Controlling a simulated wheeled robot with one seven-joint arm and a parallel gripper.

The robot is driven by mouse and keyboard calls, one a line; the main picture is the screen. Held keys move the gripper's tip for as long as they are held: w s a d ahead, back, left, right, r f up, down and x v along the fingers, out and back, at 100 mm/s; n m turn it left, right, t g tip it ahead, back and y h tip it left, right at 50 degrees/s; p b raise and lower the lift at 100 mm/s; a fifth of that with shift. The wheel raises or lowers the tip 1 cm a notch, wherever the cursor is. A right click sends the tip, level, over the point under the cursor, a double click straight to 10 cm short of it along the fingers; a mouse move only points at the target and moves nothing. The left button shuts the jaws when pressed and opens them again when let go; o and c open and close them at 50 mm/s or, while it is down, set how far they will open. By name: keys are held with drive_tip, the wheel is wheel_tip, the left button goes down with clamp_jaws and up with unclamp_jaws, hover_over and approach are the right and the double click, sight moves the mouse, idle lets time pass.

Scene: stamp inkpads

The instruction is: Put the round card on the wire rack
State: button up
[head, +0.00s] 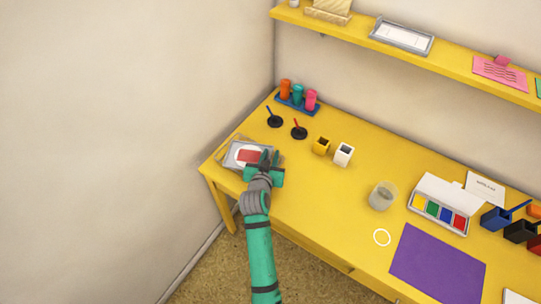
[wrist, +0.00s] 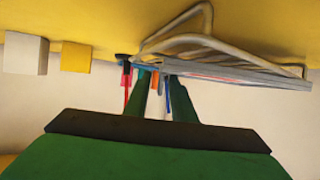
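The round card (head: 239,151) is white with a red rectangle in its middle. In the head view it lies on the grey wire rack (head: 231,162) at the desk's left end. The rack also shows in the upside-down wrist view (wrist: 205,43), with a thin flat layer along it. My gripper (head: 269,157) is at the right side of the rack and card. In the wrist view its two green fingers (wrist: 160,80) stand apart, and background things show in the gap between them. The fingers hide part of the card's right side in the head view.
A yellow block (head: 322,146) and white block (head: 343,155) stand right. The desk's front middle is clear.

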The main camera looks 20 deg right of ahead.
drive_tip(key=shift+r, duration=0.2)
drive_tip(key=v, duration=1.2)
drive_tip(key=shift+f, duration=0.1)
drive_tip(key=s+a+f+n+t+y, duration=0.1)
drive_tip(key=s+a+f+n+y, duration=0.15)
drive_tip(key=s+a, duration=0.4)
drive_tip(key=s+a+f+n+t+y, duration=0.15)
drive_tip(key=s+a+f, duration=0.25)
drive_tip(key=s, duration=0.6)
drive_tip(key=s+a+r+y, duration=0.1)
drive_tip(key=s+r, duration=0.1)
drive_tip(key=s, duration=0.3)
drive_tip(key=s+a+r+n+y, duration=0.1)
drive_tip(key=s+r, duration=0.2)
drive_tip(key=s, duration=0.3)
drive_tip(key=s+a+r+n+t, duration=0.1)
drive_tip(key=s+r, duration=0.1)
drive_tip(key=s, duration=0.4)
drive_tip(key=shift+r+y, duration=0.2)
drive_tip(key=shift+y, duration=0.2)
drive_tip(key=shift+s, duration=0.1)
